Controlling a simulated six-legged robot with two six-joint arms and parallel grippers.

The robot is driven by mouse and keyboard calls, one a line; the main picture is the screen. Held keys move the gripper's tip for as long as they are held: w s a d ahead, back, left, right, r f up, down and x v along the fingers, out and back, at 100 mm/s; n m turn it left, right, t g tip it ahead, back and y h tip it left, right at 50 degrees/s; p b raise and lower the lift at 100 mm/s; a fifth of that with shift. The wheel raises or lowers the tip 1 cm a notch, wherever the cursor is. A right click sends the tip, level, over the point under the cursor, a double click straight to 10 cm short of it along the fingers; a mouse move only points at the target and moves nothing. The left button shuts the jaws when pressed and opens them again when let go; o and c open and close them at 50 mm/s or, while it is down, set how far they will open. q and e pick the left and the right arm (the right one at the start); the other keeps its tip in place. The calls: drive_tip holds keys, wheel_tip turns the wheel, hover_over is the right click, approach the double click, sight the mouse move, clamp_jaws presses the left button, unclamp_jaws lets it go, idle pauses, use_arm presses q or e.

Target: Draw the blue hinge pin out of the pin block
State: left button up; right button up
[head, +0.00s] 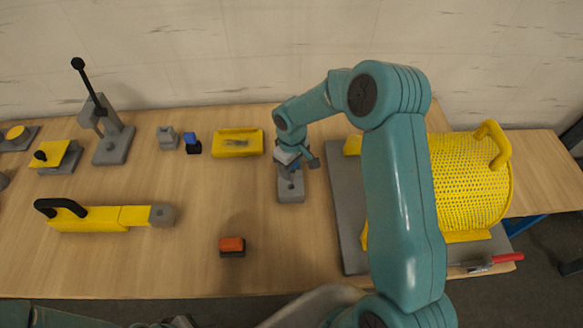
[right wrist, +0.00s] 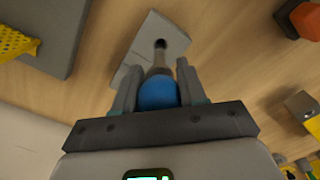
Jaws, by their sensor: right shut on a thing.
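The grey pin block (head: 290,190) stands on the table left of the yellow drum. It also shows in the right wrist view (right wrist: 134,56), with a dark hole in its top face. My right gripper (head: 288,160) is above the block. In the right wrist view its fingers (right wrist: 157,88) are shut on the blue head of the hinge pin (right wrist: 157,94). The pin's grey shank points at the hole; I cannot tell how much of it is inside.
A yellow perforated drum (head: 470,185) on a grey base plate stands close on the right. A yellow tray (head: 237,143) and a small blue-topped piece (head: 191,140) are to the left. An orange block (head: 231,245) lies in front. The table between is clear.

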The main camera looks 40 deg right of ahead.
drive_tip(key=shift+r, duration=1.5)
